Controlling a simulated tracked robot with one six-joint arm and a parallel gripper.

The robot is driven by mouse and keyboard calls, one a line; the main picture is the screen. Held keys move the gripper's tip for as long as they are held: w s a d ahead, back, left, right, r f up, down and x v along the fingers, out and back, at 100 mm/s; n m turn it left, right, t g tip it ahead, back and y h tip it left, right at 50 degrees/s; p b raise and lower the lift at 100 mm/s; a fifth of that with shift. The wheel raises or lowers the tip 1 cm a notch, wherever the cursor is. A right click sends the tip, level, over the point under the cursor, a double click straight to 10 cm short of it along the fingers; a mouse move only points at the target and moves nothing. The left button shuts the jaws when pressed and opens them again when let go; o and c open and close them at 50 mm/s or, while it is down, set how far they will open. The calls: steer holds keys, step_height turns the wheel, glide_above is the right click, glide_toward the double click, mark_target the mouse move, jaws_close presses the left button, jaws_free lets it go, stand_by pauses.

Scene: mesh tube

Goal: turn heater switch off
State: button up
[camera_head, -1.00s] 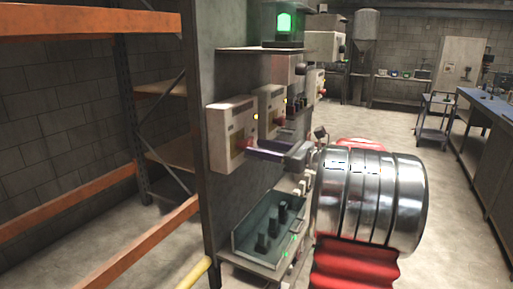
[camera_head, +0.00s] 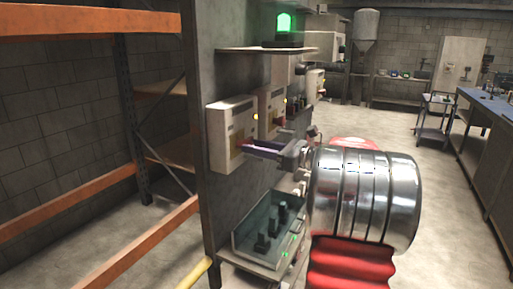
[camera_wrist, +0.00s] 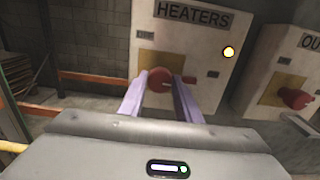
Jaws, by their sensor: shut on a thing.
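The heater box (camera_wrist: 185,28) is a pale box labelled HEATERS in the wrist view, with a lit yellow lamp (camera_wrist: 229,52). It also shows on the panel in the head view (camera_head: 231,130). Its red switch knob (camera_wrist: 160,80) sits on a yellow plate (camera_wrist: 150,62). My gripper (camera_wrist: 160,86) has its two purple fingers on either side of the knob, shut on it. In the head view my gripper (camera_head: 246,148) reaches the front of the box, and the knob is mostly hidden there.
A second box (camera_wrist: 292,62) with a red knob (camera_wrist: 296,97) stands close to the right. Below is an open tray (camera_head: 268,232) with dark upright pieces. A shelf with a green lamp (camera_head: 286,28) is above. Orange rack beams (camera_head: 110,190) are at left.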

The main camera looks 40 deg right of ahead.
steer(key=shift+c, duration=0.8)
steer(key=shift+n, duration=0.5)
steer(key=n, duration=1.6)
steer(key=shift+a+f+n, duration=0.2)
steer(key=shift+f+n, duration=0.1)
steer(key=shift+n, duration=0.1)
